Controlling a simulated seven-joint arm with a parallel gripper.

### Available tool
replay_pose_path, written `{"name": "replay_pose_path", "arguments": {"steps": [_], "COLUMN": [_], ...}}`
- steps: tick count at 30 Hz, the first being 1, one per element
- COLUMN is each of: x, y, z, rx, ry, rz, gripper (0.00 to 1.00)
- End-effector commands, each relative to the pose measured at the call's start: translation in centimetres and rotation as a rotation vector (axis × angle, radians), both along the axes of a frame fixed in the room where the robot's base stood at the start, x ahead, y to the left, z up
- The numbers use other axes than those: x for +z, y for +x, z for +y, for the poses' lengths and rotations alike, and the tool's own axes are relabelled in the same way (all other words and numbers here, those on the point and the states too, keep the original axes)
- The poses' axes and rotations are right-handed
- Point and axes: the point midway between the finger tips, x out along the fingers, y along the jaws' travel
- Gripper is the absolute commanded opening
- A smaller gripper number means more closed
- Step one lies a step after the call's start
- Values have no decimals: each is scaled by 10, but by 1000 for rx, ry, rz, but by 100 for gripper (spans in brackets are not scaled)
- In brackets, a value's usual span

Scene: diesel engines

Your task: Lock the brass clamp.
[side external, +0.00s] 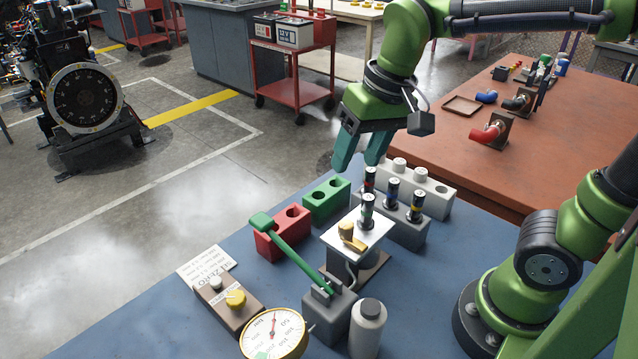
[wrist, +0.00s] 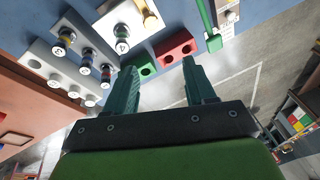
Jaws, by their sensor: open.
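The brass clamp (side external: 352,237) sits on the white top of a small test stand (side external: 338,238), beside an injector with a green band (side external: 367,212) that stands upright there. In the wrist view the clamp (wrist: 150,19) is small near the top edge; I cannot tell whether it is locked. My gripper (side external: 358,166) is open and empty, above and behind the stand, apart from the clamp. In the wrist view its two teal fingers (wrist: 159,66) are spread, with the green and red blocks showing between and beyond them.
A grey rack (side external: 405,228) holds several injectors right of the stand. A green block (side external: 326,203), red block (side external: 280,242) and pale block (side external: 433,193) stand nearby. A green pump lever (side external: 290,252) slants left of the stand. A gauge (side external: 262,340) and bottle (side external: 367,330) stand in front.

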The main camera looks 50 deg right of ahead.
Motion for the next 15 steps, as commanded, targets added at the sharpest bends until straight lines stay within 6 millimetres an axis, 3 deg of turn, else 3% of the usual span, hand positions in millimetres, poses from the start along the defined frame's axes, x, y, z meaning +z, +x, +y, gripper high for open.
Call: {"name": "replay_pose_path", "arguments": {"steps": [4,9,15], "x": [16,34,19], "y": [15,10,5], "z": [16,14,14], "rx": [-115,-251,-283], "ry": [-60,-79,-78], "rz": [168,233,261], "gripper": [55,55,55]}}
